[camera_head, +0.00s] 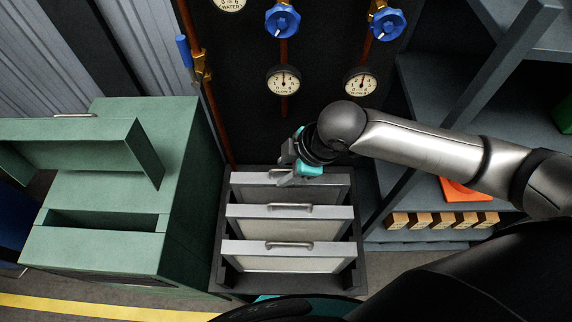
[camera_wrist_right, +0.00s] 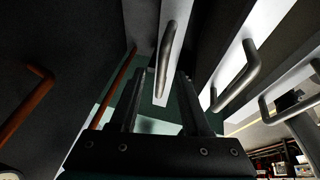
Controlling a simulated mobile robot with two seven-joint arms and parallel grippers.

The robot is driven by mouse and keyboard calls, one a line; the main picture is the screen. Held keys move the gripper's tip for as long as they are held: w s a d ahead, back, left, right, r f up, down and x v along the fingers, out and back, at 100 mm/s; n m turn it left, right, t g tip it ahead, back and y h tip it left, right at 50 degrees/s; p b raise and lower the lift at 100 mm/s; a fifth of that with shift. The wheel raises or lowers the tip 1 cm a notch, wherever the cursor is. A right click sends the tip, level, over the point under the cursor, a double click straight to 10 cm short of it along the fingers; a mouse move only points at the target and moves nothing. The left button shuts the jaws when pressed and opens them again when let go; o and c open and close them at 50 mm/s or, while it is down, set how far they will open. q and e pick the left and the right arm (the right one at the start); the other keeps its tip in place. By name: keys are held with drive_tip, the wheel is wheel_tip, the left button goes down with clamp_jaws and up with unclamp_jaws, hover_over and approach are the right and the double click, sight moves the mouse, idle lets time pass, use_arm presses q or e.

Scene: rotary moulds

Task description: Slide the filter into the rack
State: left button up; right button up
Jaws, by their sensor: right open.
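Three flat filters with pale top edges and metal bar handles stand one behind another in the dark rack (camera_head: 216,262): a back filter (camera_head: 335,190), a middle filter (camera_head: 290,228) and a front filter (camera_head: 290,262). I cannot tell which one the task means. In the right wrist view, my open right gripper (camera_wrist_right: 160,80) points at a bar handle (camera_wrist_right: 166,55), which lies between the finger lines; contact cannot be told. My left gripper is out of view.
A green cabinet (camera_head: 185,180) stands left of the rack, with an open drawer or tray (camera_head: 80,150). Behind are gauges (camera_head: 283,80), blue valves (camera_head: 282,20) and a copper pipe (camera_head: 207,95). Shelving with small wooden blocks (camera_head: 440,220) stands at right.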

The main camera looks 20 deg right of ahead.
drive_tip(key=p+v, duration=0.3)
drive_tip(key=v, duration=1.2)
drive_tip(key=shift+r, duration=0.15)
